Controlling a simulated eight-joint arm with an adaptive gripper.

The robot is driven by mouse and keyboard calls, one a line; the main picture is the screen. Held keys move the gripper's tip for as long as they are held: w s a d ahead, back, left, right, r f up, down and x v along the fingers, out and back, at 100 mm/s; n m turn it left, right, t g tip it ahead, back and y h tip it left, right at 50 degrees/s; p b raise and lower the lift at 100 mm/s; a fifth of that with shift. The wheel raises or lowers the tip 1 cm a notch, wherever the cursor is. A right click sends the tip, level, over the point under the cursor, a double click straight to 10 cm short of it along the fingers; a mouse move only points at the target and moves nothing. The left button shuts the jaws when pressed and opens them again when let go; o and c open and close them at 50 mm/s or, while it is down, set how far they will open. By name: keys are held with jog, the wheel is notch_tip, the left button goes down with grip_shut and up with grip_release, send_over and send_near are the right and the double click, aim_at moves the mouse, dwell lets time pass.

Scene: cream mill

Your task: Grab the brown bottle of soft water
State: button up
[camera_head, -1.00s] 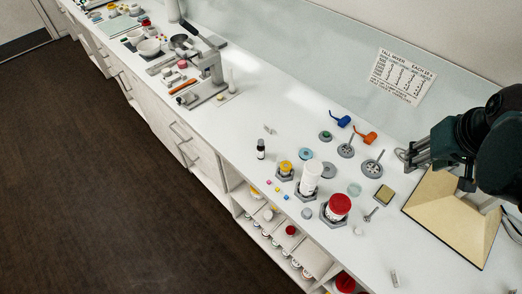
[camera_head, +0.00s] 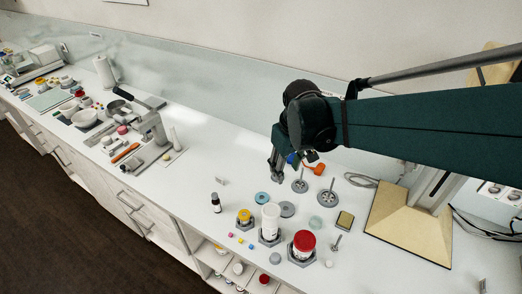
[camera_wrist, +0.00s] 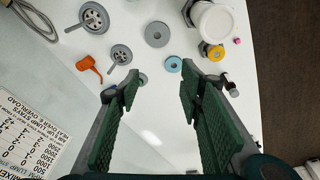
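A blue disc (camera_head: 262,198) and orange tool (camera_head: 318,168) lie nearby. The counter left of the bottle is mostly clear.

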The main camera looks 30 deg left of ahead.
aim_at(215, 194)
jog(key=s+a+f+n, duration=0.1)
jog(key=s+a+f, duration=0.2)
jog(key=a, duration=0.4)
jog(key=s+a+f+n+g, duration=0.1)
jog(key=s+a+f+n, duration=0.1)
jog(key=s+a+f, duration=0.2)
jog(key=s+a+f+n+h, duration=0.1)
jog(key=s+a+f, duration=0.2)
jog(key=a+f, duration=0.4)
jog(key=shift+s+a+n+g, duration=0.15)
jog(key=shift+s+a+n, duration=0.05)
jog(key=shift+a, duration=0.9)
jog(key=shift+s+a+n+g, duration=0.15)
jog(key=shift+s+a+n, duration=0.05)
jog(key=shift+a, duration=0.85)
jog(key=shift+s+a+f, duration=0.3)
jog(key=shift+s+a, duration=0.05)
jog(key=shift+f, duration=0.1)
jog(key=shift+f, duration=1.2)
jog(key=shift+f, duration=2.6)
jog(key=shift+c, duration=0.2)
jog(key=c, duration=1)
